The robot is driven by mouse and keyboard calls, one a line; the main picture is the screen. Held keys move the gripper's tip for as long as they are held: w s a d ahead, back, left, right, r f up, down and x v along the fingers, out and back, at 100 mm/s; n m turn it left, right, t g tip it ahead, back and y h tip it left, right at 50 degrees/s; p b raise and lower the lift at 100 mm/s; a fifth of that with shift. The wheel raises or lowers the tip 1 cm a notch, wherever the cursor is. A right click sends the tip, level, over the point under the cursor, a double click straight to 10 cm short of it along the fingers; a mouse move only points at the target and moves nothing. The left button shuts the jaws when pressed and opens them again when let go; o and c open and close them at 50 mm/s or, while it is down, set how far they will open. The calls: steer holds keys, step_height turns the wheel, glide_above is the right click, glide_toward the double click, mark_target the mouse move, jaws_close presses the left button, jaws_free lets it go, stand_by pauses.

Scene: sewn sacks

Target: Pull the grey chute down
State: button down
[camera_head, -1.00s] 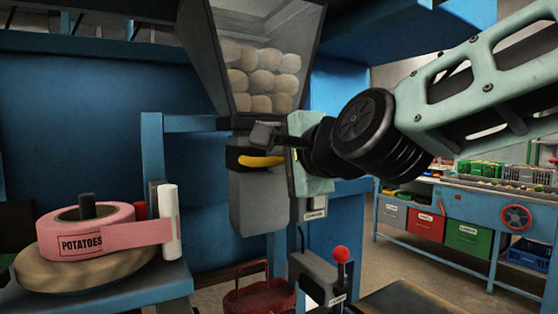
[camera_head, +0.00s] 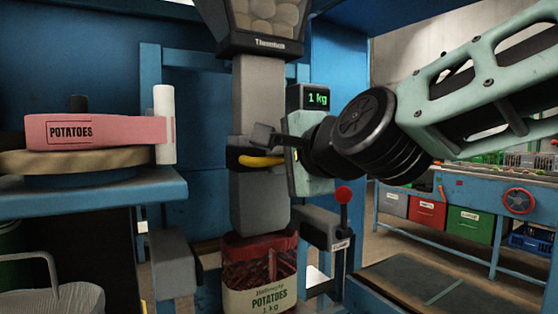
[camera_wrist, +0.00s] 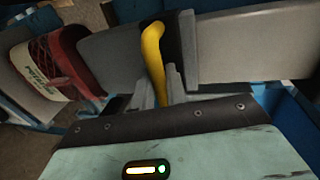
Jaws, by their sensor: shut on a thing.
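The grey chute (camera_head: 259,204) hangs below the hopper (camera_head: 262,30), with a fixed-looking grey upper section above its black collar. A yellow handle (camera_head: 262,161) sits on that collar. My gripper (camera_head: 270,150) is at the handle from the right; the handle also shows in the wrist view (camera_wrist: 153,55), where my gripper's fingers (camera_wrist: 160,85) are closed around its lower part. The chute's lower end meets the top of a red net sack labelled potatoes (camera_head: 260,280); whether it reaches inside is hidden. The sack also shows in the wrist view (camera_wrist: 55,65).
A scale display (camera_head: 317,98) reads 1 kg, partly behind my wrist. A red-knobbed lever (camera_head: 343,200) stands right of the chute. A blue bench with bins (camera_head: 460,222) is at right.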

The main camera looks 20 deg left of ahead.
mark_target(267, 181)
steer(key=shift+f+b, duration=1.05)
steer(key=shift+f, duration=0.7)
steer(key=c, duration=1.5)
jaws_free()
steer(key=shift+s+d, duration=0.1)
steer(key=shift+d, duration=0.05)
steer(key=shift+s+d+r, duration=0.25)
steer(key=shift+d, duration=0.05)
steer(key=b+v, duration=0.6)
steer(key=v, duration=1)
steer(key=shift+s, duration=0.2)
